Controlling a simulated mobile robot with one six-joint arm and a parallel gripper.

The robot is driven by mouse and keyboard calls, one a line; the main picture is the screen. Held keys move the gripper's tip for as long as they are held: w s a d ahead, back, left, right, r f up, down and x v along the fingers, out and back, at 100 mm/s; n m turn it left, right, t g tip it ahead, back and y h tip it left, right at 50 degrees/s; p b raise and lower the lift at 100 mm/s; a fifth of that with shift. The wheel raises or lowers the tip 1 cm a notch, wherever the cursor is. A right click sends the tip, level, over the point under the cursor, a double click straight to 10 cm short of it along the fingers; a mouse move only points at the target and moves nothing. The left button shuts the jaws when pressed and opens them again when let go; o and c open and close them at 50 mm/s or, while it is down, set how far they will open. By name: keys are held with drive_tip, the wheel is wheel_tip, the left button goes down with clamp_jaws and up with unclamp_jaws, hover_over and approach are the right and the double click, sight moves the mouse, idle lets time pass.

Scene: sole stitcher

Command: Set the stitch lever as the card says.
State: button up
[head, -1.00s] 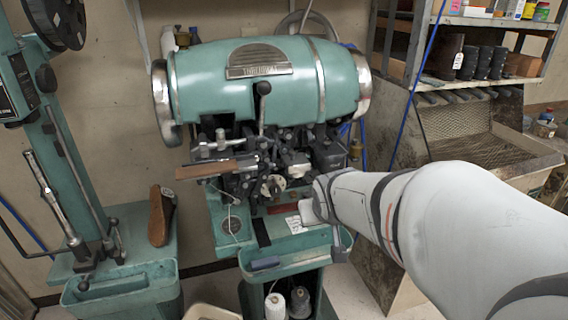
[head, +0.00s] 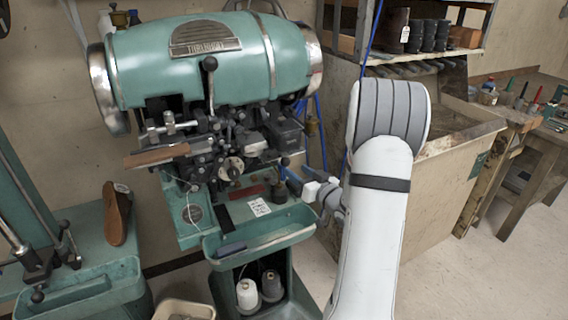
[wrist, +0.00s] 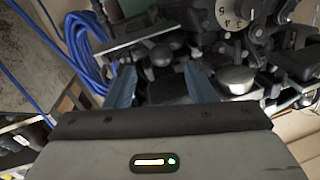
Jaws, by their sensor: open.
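The teal stitching machine (head: 190,65) stands left of my arm in the head view. A lever with a black ball knob (head: 209,64) stands upright on its front; I cannot tell if it is the stitch lever. A small white card (head: 259,207) lies on the machine's shelf, its print too small to read. A pale dial (head: 232,167) sits low on the mechanism; in the wrist view a numbered dial (wrist: 235,14) shows 3, 4 and 5. My gripper (wrist: 162,84) is open and empty, its blue fingers in front of dark metal parts of the mechanism.
A teal tray (head: 262,238) juts out below the card, with thread spools (head: 248,294) under it. A brown shoe last (head: 116,213) stands at left. Blue cable (wrist: 88,48) hangs left of my fingers. A shelf (head: 420,55) and wooden bin (head: 440,170) stand at right.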

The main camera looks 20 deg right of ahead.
sight(289, 164)
drive_tip(key=w+p, duration=0.1)
drive_tip(key=w, duration=0.2)
drive_tip(key=w+a, duration=0.1)
drive_tip(key=w, duration=0.3)
drive_tip(key=shift+a+p, duration=0.2)
drive_tip(key=shift+p, duration=0.15)
drive_tip(key=shift+c, duration=0.4)
clamp_jaws()
